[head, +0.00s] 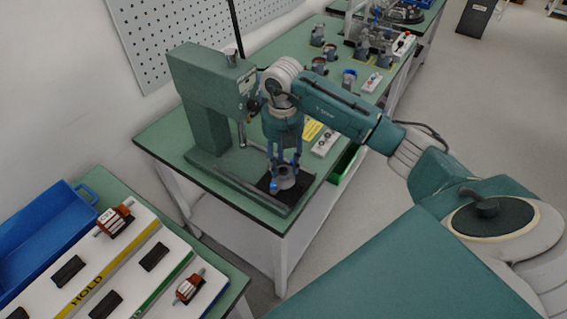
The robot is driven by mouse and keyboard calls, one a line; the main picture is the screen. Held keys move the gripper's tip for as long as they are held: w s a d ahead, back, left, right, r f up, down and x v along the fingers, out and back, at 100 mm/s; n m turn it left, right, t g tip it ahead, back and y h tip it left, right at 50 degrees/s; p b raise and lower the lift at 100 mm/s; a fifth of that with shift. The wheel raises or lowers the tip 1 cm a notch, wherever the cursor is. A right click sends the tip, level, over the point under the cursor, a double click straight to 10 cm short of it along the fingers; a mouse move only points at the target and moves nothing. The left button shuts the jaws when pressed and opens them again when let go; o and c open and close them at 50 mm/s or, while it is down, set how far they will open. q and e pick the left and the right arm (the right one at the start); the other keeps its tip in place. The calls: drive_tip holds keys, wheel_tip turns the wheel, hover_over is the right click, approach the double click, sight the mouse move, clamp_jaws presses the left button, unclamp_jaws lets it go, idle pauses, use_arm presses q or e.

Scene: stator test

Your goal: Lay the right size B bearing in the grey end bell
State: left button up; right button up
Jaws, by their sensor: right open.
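My right gripper (284,164) reaches down from the right onto the press table, with its fingers pointing down and apart. A grey round part that looks like the end bell (286,182) sits on a black pad (305,182) right under and between the fingertips. I cannot tell whether the fingers touch it. No size B bearing can be made out; the gripper hides part of the end bell's top. My left gripper is not in view.
A green press (205,110) stands just left of my right gripper on the green table (158,135). A white button box (325,144) lies to the right. A blue bin (38,232) and a white HOLD board (130,262) with rotors are lower left. More parts stand on the far bench.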

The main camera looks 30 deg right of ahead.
wheel_tip(320, 180, up, 12)
drive_tip(key=shift+f, duration=0.15)
drive_tip(key=shift+a, duration=0.1)
idle(0.8)
